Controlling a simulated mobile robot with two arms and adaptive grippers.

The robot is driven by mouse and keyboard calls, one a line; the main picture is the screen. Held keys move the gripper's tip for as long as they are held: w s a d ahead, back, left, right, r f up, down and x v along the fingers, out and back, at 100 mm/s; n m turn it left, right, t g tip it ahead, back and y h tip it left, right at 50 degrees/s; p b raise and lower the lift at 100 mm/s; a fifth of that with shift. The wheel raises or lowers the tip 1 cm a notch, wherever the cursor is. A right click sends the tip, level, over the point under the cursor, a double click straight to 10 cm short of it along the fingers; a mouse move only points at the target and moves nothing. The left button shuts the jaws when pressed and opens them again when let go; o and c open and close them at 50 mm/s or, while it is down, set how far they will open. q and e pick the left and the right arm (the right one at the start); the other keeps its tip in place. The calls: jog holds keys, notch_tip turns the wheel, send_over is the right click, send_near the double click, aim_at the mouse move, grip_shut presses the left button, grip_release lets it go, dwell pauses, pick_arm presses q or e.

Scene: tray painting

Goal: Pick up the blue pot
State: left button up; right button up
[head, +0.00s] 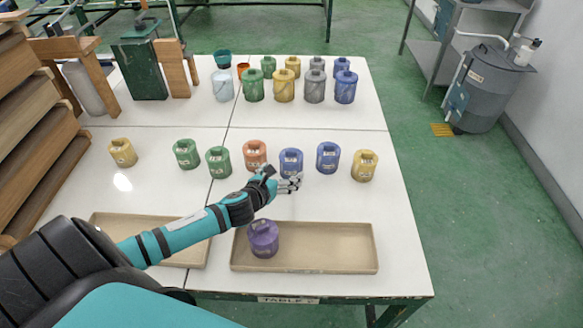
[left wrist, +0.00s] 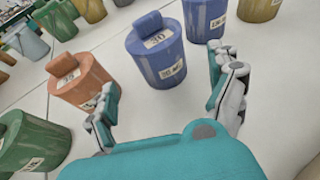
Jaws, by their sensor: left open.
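A blue pot (head: 291,160) stands upright in the middle row on the white table, with a pale label on its front. It also shows in the left wrist view (left wrist: 156,55), straight ahead of the fingers. A second blue pot (head: 327,156) stands just to its right and also shows in the wrist view (left wrist: 204,18). A larger blue pot (head: 345,90) is in the back row. My left gripper (head: 291,183) is open and empty, just in front of the first blue pot, with a finger towards each side. My right gripper is not in view.
An orange pot (head: 255,155) and green pots stand left of the blue one; a yellow pot (head: 364,166) stands at the right. A purple pot (head: 263,240) sits in the right-hand tray (head: 335,250). Another tray (head: 110,222) lies partly behind my arm.

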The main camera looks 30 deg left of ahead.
aim_at(290, 151)
pick_arm(q)
jog(key=shift+x, duration=3.6)
jog(key=shift+s, duration=0.1)
jog(key=shift+c, duration=0.3)
jog(key=shift+c, duration=1.2)
jog(key=shift+r, duration=0.1)
jog(key=c, duration=1.3)
jog(key=shift+o, duration=0.2)
notch_tip(290, 151, up, 9)
jog(key=shift+r+p, duration=0.1)
jog(key=shift+p, duration=0.4)
notch_tip(290, 151, up, 3)
jog(key=shift+p, duration=1.15)
notch_tip(290, 151, up, 8)
jog(key=p, duration=0.8)
jog(key=shift+p, duration=0.35)
